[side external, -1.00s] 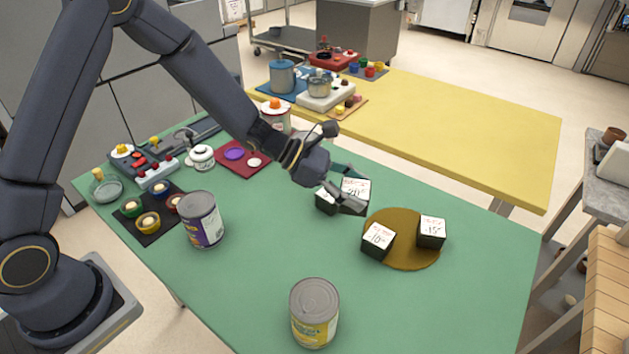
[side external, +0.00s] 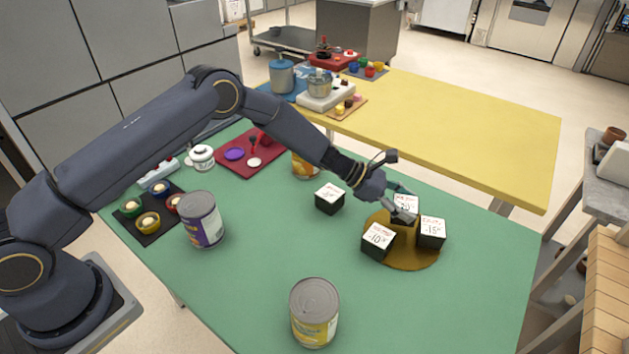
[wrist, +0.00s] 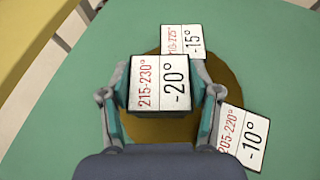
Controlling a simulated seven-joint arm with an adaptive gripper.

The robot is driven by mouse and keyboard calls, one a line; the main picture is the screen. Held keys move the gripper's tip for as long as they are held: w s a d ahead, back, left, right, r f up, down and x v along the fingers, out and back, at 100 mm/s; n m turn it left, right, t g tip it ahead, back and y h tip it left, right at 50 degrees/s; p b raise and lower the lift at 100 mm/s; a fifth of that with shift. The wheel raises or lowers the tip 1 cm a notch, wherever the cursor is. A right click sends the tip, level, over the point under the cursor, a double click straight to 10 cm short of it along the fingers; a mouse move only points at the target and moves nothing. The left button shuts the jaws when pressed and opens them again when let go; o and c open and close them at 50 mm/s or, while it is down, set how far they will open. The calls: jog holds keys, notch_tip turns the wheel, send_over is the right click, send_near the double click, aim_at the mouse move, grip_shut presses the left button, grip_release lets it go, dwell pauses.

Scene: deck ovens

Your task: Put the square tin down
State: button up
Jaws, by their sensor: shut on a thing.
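My gripper (side external: 400,203) is shut on a black block with a white top marked -20° (side external: 406,203), over the back of a round brown mat (side external: 405,262). The wrist view shows the -20° block (wrist: 163,83) level between my two fingers (wrist: 164,95). Whether its underside touches the mat is hidden. Similar blocks marked -10° (side external: 378,241) and -15° (side external: 431,233) stand on the mat, in front and to the right of it. I see nothing clearly a square tin apart from these square blocks.
Another black block (side external: 329,199) stands on the green table (side external: 250,290) left of the mat. Round cans (side external: 202,220) (side external: 314,313) stand at left and front. A yellow table (side external: 470,125) lies beyond.

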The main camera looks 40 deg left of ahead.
jog(key=shift+f, duration=1.3)
jog(key=shift+f, duration=0.1)
jog(key=o, duration=1.5)
jog(key=shift+s+f, duration=0.1)
jog(key=shift+c, duration=0.2)
